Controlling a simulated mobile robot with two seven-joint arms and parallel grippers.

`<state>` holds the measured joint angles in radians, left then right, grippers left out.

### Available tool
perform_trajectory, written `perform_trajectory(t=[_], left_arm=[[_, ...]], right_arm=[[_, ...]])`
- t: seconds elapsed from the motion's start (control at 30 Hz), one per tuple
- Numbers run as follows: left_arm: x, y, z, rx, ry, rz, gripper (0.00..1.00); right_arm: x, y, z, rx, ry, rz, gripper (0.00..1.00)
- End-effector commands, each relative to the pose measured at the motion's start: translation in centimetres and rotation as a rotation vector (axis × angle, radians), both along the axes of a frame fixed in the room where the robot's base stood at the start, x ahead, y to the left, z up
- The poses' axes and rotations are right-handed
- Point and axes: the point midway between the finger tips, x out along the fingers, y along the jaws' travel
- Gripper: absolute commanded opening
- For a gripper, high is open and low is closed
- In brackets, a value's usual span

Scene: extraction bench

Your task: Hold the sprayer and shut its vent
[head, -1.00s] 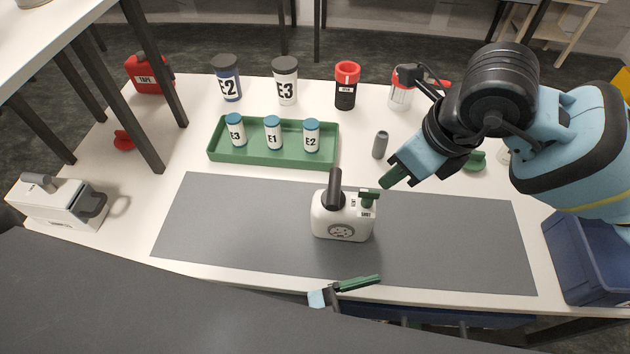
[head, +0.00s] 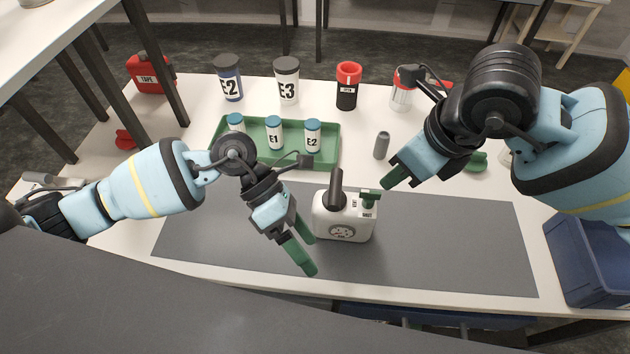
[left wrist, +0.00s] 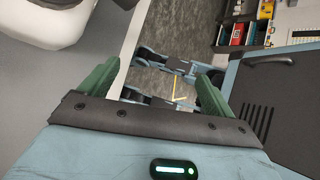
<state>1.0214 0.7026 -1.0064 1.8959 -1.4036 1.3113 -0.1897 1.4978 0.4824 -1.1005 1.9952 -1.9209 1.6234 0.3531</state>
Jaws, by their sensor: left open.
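The sprayer (head: 341,226) is a white bottle with a dark grey upright handle and a round dial on its front. It stands upright on the grey mat. A green vent piece (head: 370,195) sits at its top right, above a small label too small to read surely. My left gripper (head: 313,258) is open and empty, low at the sprayer's left side, fingers pointing down and forward. In the left wrist view nothing lies between the fingers (left wrist: 157,85); a white rounded body is at upper left. My right gripper (head: 387,183) hovers just right of the vent; its finger gap is hidden.
A green tray (head: 226,154) with several small blue-capped bottles lies behind. A grey cylinder (head: 382,145) stands behind the sprayer. Large jars, including a red one (head: 348,86), line the back. A blue bin (head: 592,262) is at right. The grey mat (head: 450,250) is clear on the right.

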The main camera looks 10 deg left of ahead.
Motion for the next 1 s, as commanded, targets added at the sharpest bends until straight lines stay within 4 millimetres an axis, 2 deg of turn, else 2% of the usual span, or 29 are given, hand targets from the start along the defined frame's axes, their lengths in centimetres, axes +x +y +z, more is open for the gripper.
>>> perform_trajectory(t=[0.03,0.1,0.3,0.47,0.53,0.8,1.0], left_arm=[[1.7,1.4,-0.1,0.07,-0.095,-0.034,0.89],[3.5,3.3,-0.4,0.162,-0.203,-0.078,0.89],[8.4,8.2,0.3,0.39,-0.428,-0.165,0.89],[11.6,10.8,2.0,0.556,-0.556,-0.221,0.89],[12.0,9.4,2.2,0.588,-0.571,-0.25,0.89],[11.3,3.4,2.5,0.632,-0.566,-0.321,0.89],[10.9,0.9,2.7,0.662,-0.571,-0.349,0.89]], right_arm=[[0.0,0.0,0.0,0.0,0.0,0.0,0.36],[0.0,0.0,0.0,0.0,0.0,0.0,0.36],[0.0,0.0,0.0,0.0,0.0,0.0,0.36],[0.0,0.0,0.0,0.0,0.0,0.0,0.36],[0.0,0.0,0.0,0.0,0.0,0.0,0.36],[0.0,0.0,0.0,0.0,0.0,0.0,0.36],[0.0,0.0,0.0,0.0,0.0,0.0,0.36]])
